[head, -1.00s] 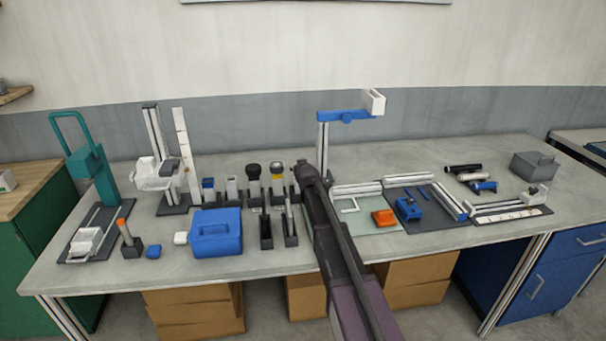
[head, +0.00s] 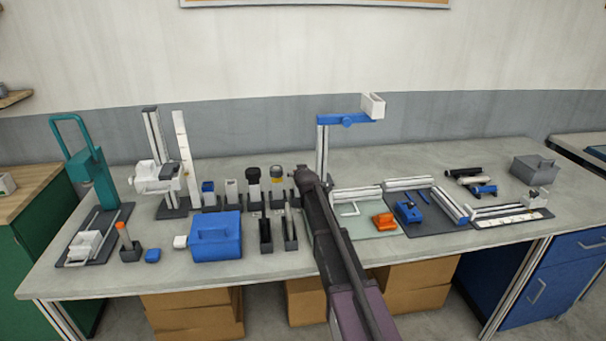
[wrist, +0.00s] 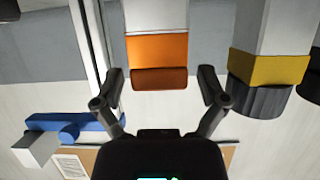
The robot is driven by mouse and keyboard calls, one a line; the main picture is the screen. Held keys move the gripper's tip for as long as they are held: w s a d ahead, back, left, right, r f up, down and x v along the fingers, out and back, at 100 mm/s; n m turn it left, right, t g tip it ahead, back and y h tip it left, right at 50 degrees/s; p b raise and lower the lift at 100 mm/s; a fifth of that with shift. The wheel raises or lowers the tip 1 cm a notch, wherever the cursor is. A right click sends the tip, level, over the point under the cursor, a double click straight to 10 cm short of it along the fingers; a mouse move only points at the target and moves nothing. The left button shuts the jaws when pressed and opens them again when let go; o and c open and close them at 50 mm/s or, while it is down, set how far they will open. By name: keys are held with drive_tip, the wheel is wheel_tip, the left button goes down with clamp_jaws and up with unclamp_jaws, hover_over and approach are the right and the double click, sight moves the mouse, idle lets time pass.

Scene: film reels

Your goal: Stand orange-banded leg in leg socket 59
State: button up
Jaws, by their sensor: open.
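In the wrist view, which looks upside down, the orange-banded leg (wrist: 156,48) has a white body, an orange band and a darker orange end. My gripper (wrist: 166,80) is open, with one finger on each side of that end and gaps between. In the head view my gripper (head: 302,176) is at the right end of a row of holders, and my arm hides the leg there. I cannot read any socket number, so I cannot tell which is socket 59.
A yellow-banded piece with a black end (wrist: 268,70) stands close beside my gripper. A blue box (head: 216,238) and black holders (head: 266,236) stand in front of the row. A post with a blue arm (head: 345,117) rises behind my gripper. An orange-topped piece (head: 122,233) stands far left.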

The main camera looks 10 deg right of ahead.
drive_tip(key=shift+r, duration=0.15)
drive_tip(key=shift+s+r, duration=0.1)
drive_tip(key=shift+s, duration=0.15)
drive_tip(key=p+v, duration=0.4)
drive_tip(key=v, duration=0.7)
drive_tip(key=shift+s+p, duration=0.25)
drive_tip(key=shift+p, duration=0.15)
drive_tip(key=shift+r, duration=0.1)
drive_tip(key=s+f+g, duration=0.2)
drive_tip(key=s+f, duration=0.1)
drive_tip(key=s, duration=0.3)
drive_tip(key=s+f+g, duration=0.3)
drive_tip(key=s, duration=0.3)
drive_tip(key=s+d+f+g, duration=0.1)
drive_tip(key=s+f+g, duration=0.1)
drive_tip(key=s, duration=0.3)
drive_tip(key=shift+s+f, duration=0.4)
drive_tip(key=shift+f, duration=0.1)
drive_tip(key=s+f+g, duration=0.2)
drive_tip(key=s+g, duration=0.4)
drive_tip(key=s, duration=1)
drive_tip(key=shift+s+d+f+g, duration=0.15)
drive_tip(key=shift+s+f+g, duration=0.15)
